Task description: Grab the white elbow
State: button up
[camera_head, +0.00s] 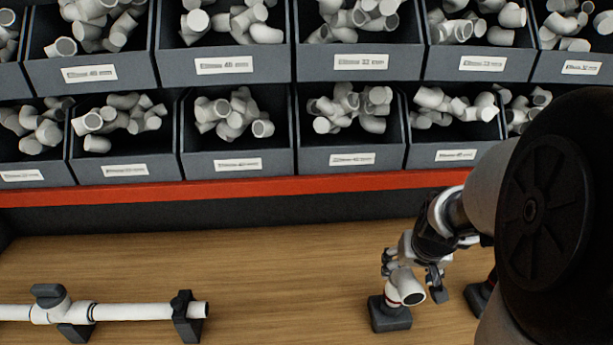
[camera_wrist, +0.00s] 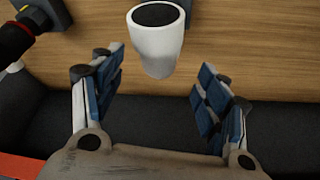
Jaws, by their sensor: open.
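The white elbow (camera_head: 411,291) is by a small black stand (camera_head: 390,318) on the wooden bench, with its round open end facing the camera. In the wrist view the elbow (camera_wrist: 157,48) is at top centre, its dark opening upward in the picture. My gripper (camera_head: 413,274) is open and over the elbow in the head view, with one finger on each side. In the wrist view my gripper (camera_wrist: 160,80) has its blue-padded fingers apart, with the elbow between and just beyond the tips. I see no finger touching it. The elbow's contact with the stand is partly hidden.
Another black stand (camera_head: 480,297) is right of the elbow. Bins of white fittings (camera_head: 235,145) line the back above a red rail (camera_head: 240,188). The bench middle (camera_head: 290,280) is clear.

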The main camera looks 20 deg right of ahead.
jog(key=b+x, duration=0.2)
jog(key=x, duration=0.6)
jog(key=shift+w, duration=0.15)
jog(key=shift+a, duration=0.1)
jog(key=shift+c, duration=0.5)
jog(key=c, duration=1)
jog(key=shift+r, duration=0.1)
